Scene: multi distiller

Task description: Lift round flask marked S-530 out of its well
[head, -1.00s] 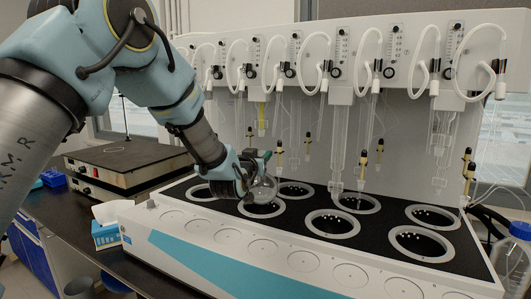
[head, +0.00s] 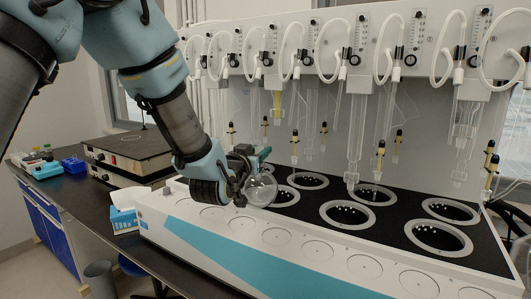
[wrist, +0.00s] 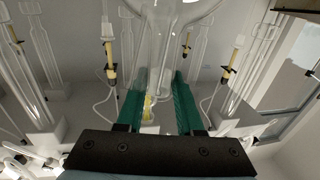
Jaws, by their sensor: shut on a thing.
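A clear round glass flask (head: 261,190) is held in my gripper (head: 247,172), just above the front-left part of the distiller. The flask's bulb appears clear of the wells, with a ringed well (head: 287,199) just right of it and partly hidden. In the wrist view, the green fingers of my gripper (wrist: 155,103) are closed on the neck of the clear flask (wrist: 160,48). I cannot read any marking on the flask. The well behind my gripper and arm at the far left is hidden.
The white distiller has two rows of black wells with grey rims (head: 348,216). Glass tubes (head: 355,140) and yellow-black fittings hang from its back panel above the wells. A tissue box (head: 122,218) and a hotplate (head: 125,155) stand on the left bench.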

